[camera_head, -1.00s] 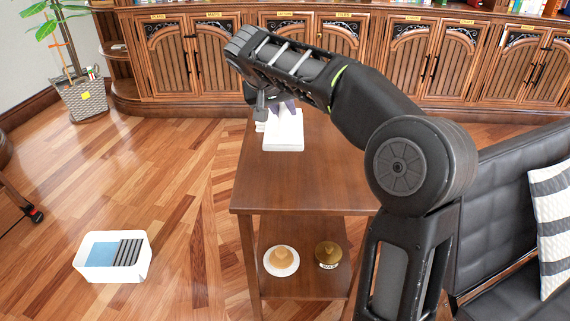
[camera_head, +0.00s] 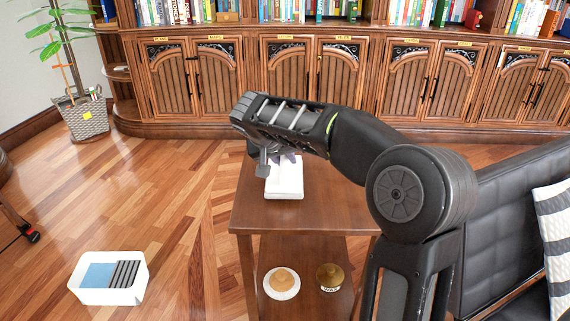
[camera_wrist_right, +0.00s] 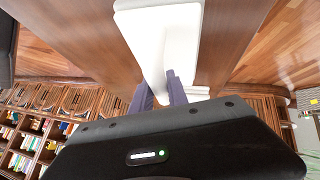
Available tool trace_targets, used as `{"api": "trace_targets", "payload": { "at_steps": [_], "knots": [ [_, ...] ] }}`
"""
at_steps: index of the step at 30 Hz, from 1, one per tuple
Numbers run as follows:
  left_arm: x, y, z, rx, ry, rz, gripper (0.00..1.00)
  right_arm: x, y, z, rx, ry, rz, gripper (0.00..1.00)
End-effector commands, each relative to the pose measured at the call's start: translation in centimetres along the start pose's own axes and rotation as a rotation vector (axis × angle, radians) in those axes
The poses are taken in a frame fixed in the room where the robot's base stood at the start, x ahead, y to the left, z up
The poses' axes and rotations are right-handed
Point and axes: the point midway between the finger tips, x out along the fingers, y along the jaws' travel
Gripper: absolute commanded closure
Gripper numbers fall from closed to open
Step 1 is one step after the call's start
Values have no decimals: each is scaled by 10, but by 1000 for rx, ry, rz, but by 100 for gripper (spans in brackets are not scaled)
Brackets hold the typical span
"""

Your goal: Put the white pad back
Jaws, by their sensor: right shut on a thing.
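The white pad (camera_head: 284,186) is a pale rectangular block at the brown side table (camera_head: 250,212), toward its left side. My right gripper (camera_head: 288,158) is over its far end, partly hidden by my own wrist. In the right wrist view, the two purple fingers (camera_wrist_right: 160,88) are shut on the near end of the white pad (camera_wrist_right: 165,30), which extends away from them. Whether the pad's underside touches the tabletop cannot be told. My left gripper is out of view.
A white bin (camera_head: 112,297) with blue and grey-striped contents stands on the floor at left. The table's lower shelf holds a tan round thing on a white dish (camera_head: 282,284) and a wax tin (camera_head: 330,277). A black sofa (camera_head: 510,215) is at right; bookcases line the back.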

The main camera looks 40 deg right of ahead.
Motion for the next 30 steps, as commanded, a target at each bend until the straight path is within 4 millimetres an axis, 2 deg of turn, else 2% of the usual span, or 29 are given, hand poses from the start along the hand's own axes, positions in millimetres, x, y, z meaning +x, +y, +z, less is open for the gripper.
{"api": "trace_targets", "payload": {
  "at_steps": [3, 14, 15, 21, 23, 30],
  "knots": [
    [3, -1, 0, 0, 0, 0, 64, 9, -3, 6, 0, 2, 0, 100],
    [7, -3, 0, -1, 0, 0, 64, 12, -5, 8, 0, 2, -1, 100],
    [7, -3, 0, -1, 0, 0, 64, 12, -5, 9, 0, 1, -1, 80],
    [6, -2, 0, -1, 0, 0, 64, 11, -4, 8, 0, 1, -1, 63],
    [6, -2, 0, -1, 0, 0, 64, 11, -4, 8, 0, 1, -1, 59],
    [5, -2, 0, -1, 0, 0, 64, 11, -4, 8, 0, 1, -1, 59]
  ]
}}
